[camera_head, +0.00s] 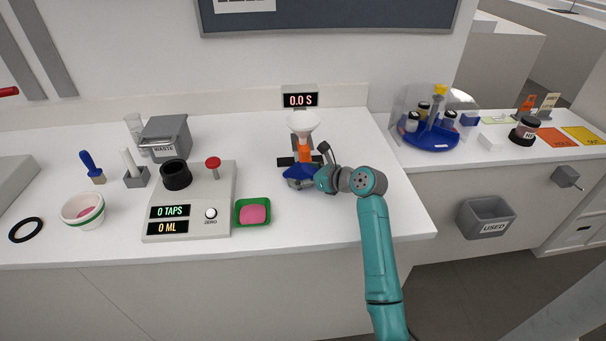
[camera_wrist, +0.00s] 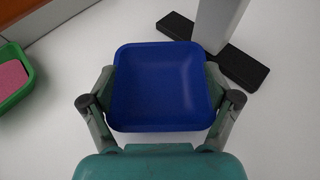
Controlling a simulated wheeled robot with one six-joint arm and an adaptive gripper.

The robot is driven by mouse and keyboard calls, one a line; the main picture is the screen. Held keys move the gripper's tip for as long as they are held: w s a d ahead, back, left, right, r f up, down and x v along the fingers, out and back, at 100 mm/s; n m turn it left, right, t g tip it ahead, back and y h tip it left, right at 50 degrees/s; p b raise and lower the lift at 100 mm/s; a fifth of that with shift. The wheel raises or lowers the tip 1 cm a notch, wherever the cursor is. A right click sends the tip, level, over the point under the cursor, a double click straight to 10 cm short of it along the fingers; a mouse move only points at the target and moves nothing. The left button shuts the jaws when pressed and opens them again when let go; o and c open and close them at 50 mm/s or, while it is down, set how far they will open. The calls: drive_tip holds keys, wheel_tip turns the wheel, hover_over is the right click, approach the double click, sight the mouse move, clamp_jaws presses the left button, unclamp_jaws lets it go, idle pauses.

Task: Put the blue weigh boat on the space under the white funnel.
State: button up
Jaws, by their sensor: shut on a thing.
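The blue weigh boat (camera_head: 299,182) is a shallow square dish and looks empty. My gripper (camera_wrist: 160,95) is shut on it, with a finger on each of its two sides in the wrist view (camera_wrist: 160,85). In the head view my gripper (camera_head: 318,180) comes in from the right. The white funnel (camera_head: 303,124) stands on a stand with an orange part and a dark base (camera_head: 284,161), just behind the boat. In the wrist view the dark base (camera_wrist: 240,68) lies beyond the boat's upper right corner. The boat is in front of the stand. I cannot tell its exact height.
A green weigh boat (camera_head: 252,223) with pink powder lies to the left, beside the grey tapping device (camera_head: 190,230). A display (camera_head: 300,98) reads 0.0 S behind the funnel.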

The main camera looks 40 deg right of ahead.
drive_tip(key=shift+f, duration=0.1)
drive_tip(key=o, duration=0.5)
drive_tip(key=shift+o, duration=0.2)
drive_tip(key=shift+r, duration=0.2)
drive_tip(key=v, duration=1.2)
